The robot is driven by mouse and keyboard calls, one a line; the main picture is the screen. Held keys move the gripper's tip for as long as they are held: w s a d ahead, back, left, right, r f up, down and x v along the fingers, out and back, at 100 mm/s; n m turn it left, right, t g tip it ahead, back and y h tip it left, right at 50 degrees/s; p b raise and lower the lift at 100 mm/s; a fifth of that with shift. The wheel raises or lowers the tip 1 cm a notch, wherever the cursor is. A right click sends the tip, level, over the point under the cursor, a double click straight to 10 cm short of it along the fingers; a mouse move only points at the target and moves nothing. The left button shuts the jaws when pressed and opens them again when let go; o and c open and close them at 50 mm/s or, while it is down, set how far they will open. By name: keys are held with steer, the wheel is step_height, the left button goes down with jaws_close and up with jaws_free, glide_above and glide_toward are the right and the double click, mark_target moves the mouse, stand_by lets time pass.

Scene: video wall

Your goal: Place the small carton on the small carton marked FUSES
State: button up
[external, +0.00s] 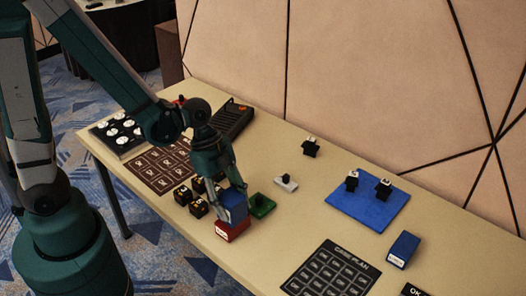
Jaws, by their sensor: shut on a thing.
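My gripper (230,190) points down near the front of the table, shut on a small blue carton (234,208). The blue carton is directly above a small red carton (231,233) with a white label on its front. The two look touching or nearly so; this view does not settle which. The fingers hide part of the blue carton. A second blue carton (403,248) with a white label stands apart at the right. The label writing is too small to read, so I cannot tell which carton is marked FUSES.
Several dark blocks (198,208) stand just left of the cartons, and a green piece (262,206) close right. A blue mat (373,214) holds two dark pieces. A dark grid sheet (330,273) lies at the front right. The table between the green piece and blue mat is mostly clear.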

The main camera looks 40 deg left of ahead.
steer(key=shift+f, duration=0.2)
steer(key=o, duration=1.1)
steer(key=shift+c, duration=0.2)
steer(key=shift+r, duration=0.25)
steer(key=p+v, duration=0.3)
steer(key=v, duration=0.9)
steer(key=a+r+n+t+y, duration=0.2)
steer(key=a+r+n+t, duration=0.1)
steer(key=a+r+n, duration=0.4)
steer(key=a+r+n+t+y, duration=0.2)
steer(key=a+r+n, duration=0.6)
steer(key=a, duration=0.8)
steer(key=n+t, duration=0.2)
steer(key=n, duration=0.1)
steer(key=shift+s, duration=0.15)
